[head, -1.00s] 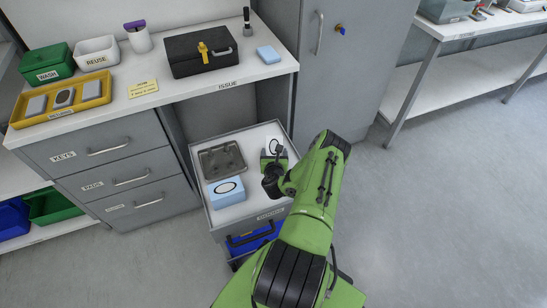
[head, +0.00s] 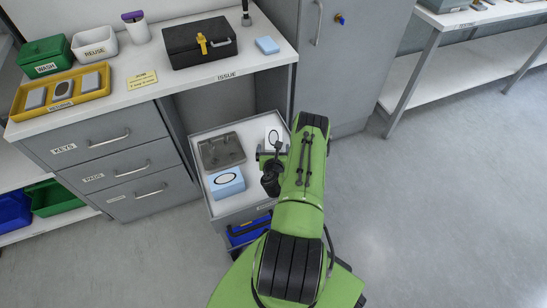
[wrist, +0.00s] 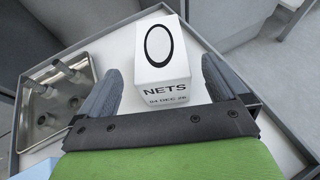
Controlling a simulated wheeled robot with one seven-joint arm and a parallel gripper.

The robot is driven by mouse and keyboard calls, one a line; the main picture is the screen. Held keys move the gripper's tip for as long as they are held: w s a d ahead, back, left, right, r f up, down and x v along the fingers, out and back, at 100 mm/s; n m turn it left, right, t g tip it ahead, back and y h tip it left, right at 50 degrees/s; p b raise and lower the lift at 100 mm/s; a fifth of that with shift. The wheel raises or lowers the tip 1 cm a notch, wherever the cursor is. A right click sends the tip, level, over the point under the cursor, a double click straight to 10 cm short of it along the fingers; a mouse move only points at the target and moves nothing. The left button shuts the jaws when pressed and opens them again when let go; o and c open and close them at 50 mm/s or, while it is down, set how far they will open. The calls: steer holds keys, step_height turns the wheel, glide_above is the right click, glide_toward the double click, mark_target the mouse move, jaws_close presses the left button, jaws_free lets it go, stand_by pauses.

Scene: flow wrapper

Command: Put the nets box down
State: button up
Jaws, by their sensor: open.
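The nets box (wrist: 167,82) is white with a black oval on top and the word NETS on its near side. It stands on the pale top of the grey cart, right of a metal tray (wrist: 60,95). In the head view the nets box (head: 273,136) shows partly, at the cart's back right, behind my gripper (head: 270,152). In the wrist view my gripper (wrist: 161,66) is open, with one finger on each side of the box and a visible gap on both sides. The box's far side is hidden.
A light blue box (head: 226,183) with an oval sits on the cart (head: 246,211) in front of the metal tray (head: 222,150). The cart has a raised rim. The issue counter (head: 160,102) stands behind and left, and a grey cabinet (head: 350,70) behind right.

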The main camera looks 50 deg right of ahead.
steer(key=shift+s+a+r, duration=0.1)
steer(key=shift+s+a, duration=0.1)
steer(key=shift+a, duration=0.4)
steer(key=d+r+p+v, duration=0.1)
steer(key=p+v, duration=0.5)
steer(key=p, duration=0.1)
steer(key=w+a+r+n+t+y, duration=0.2)
steer(key=w+a+r+n+y, duration=0.15)
steer(key=w+r+n, duration=0.35)
steer(key=w+a+r+n+t+y, duration=0.2)
steer(key=w+a+r+n, duration=0.3)
steer(key=w, duration=0.4)
steer(key=w+a+r+n+y, duration=0.2)
steer(key=a+r+n+y, duration=0.1)
steer(key=a+r+n, duration=0.4)
steer(key=w+a+r+n+y, duration=0.3)
steer(key=a+r+n, duration=0.2)
steer(key=r, duration=0.4)
steer(key=s+a+r+n+g+y, duration=0.1)
steer(key=s+a+r+n+g, duration=0.3)
steer(key=s+a+r+n, duration=0.85)
steer(key=s+r+n+g+h, duration=0.1)
steer(key=s+r+n, duration=0.3)
steer(key=s+n, duration=0.6)
steer(key=s+g, duration=0.1)
steer(key=s, duration=0.9)
steer(key=shift+d+h+p, duration=0.25)
steer(key=shift+h+p, duration=0.05)
steer(key=shift+h, duration=0.05)
